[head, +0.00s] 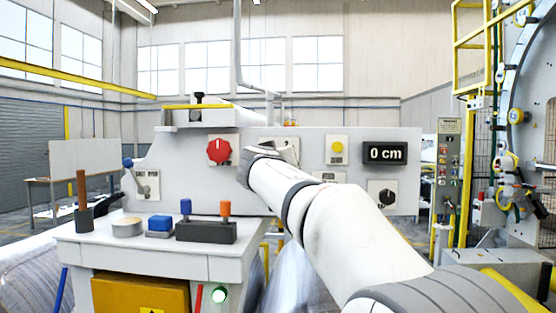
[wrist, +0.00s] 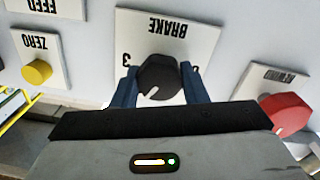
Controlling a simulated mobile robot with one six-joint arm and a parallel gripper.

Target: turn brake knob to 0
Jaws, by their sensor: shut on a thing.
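The brake knob (wrist: 160,78) is black and round, on a white plate (wrist: 160,24) labelled BRAKE, which appears upside down in the wrist view. My gripper (wrist: 158,72) has one dark blue finger on each side of the knob and is shut on it. A small pale mark shows on the knob's near edge, low and left. A "3" shows on the plate left of the knob; a digit on the right is partly covered by the finger. In the head view my arm hides the knob and most of its plate.
In the wrist view a yellow ZERO button (wrist: 37,72) is at left and a red REWIND knob (wrist: 285,114) at right, close to my gripper. In the head view the panel also has a display (head: 385,153) reading 0 cm and a black knob (head: 386,197).

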